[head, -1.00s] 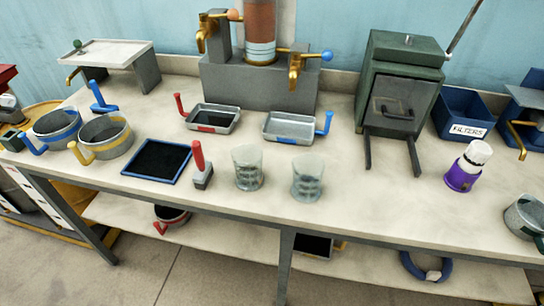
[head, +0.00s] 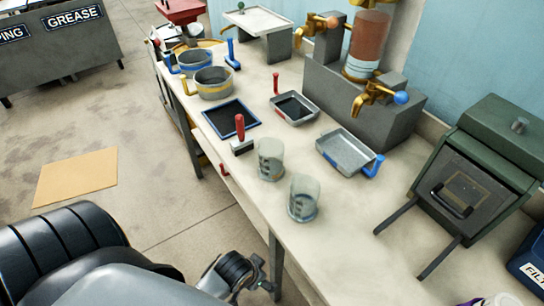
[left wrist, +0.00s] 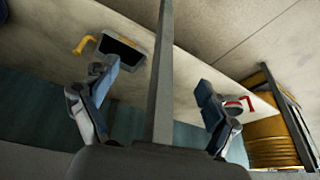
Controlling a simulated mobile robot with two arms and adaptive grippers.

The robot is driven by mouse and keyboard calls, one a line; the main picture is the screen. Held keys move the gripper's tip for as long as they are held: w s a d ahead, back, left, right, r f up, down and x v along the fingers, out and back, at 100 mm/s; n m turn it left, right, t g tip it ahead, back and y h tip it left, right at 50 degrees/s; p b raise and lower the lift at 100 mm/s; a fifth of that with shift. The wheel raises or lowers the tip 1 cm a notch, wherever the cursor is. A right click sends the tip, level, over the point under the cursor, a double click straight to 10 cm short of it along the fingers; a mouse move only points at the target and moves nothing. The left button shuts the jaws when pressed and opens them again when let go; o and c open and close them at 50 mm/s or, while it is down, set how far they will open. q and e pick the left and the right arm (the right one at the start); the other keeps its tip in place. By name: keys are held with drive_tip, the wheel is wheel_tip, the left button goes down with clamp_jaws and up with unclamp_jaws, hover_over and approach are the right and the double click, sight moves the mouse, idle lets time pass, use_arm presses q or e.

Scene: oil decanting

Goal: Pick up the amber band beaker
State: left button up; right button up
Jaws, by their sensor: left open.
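Two clear glass beakers with dark markings stand upright near the front edge of the workbench: a left beaker (head: 270,158) and a right beaker (head: 303,198). No beaker shows in that view. My right gripper is not in view.
A red-handled stamp (head: 240,138) stands beside the left beaker. A blue-handled tray (head: 345,152) lies behind the beakers. A yellow-handled pot (head: 212,84) stands farther back. In the left wrist view, a grey post (left wrist: 163,70) passes between the fingers.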

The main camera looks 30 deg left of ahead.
use_arm(q)
wheel_tip(320, 180, up, 14)
drive_tip(key=w+a+f+t+p, duration=0.1)
drive_tip(key=w+a+t, duration=0.1)
drive_tip(key=n+t+y, duration=0.2)
drive_tip(key=n+t, duration=0.1)
drive_tip(key=t, duration=0.4)
approach(265, 160)
drive_tip(key=f, duration=0.1)
drive_tip(key=x, duration=0.2)
drive_tip(key=p+x, duration=0.1)
drive_tip(key=x, duration=0.5)
drive_tip(key=shift+w+a+r+p, duration=0.15)
drive_tip(key=shift+a+r+p, duration=0.05)
drive_tip(key=shift+r+p, duration=0.2)
drive_tip(key=shift+w+f, duration=0.25)
drive_tip(key=shift+w, duration=0.45)
drive_tip(key=p+x, duration=0.1)
drive_tip(key=x, duration=0.3)
drive_tip(key=shift+w+d+f, duration=0.1)
drive_tip(key=shift+w+f, duration=0.1)
drive_tip(key=shift+w, duration=0.05)
drive_tip(key=shift+s, duration=0.1)
drive_tip(key=c, duration=1.3)
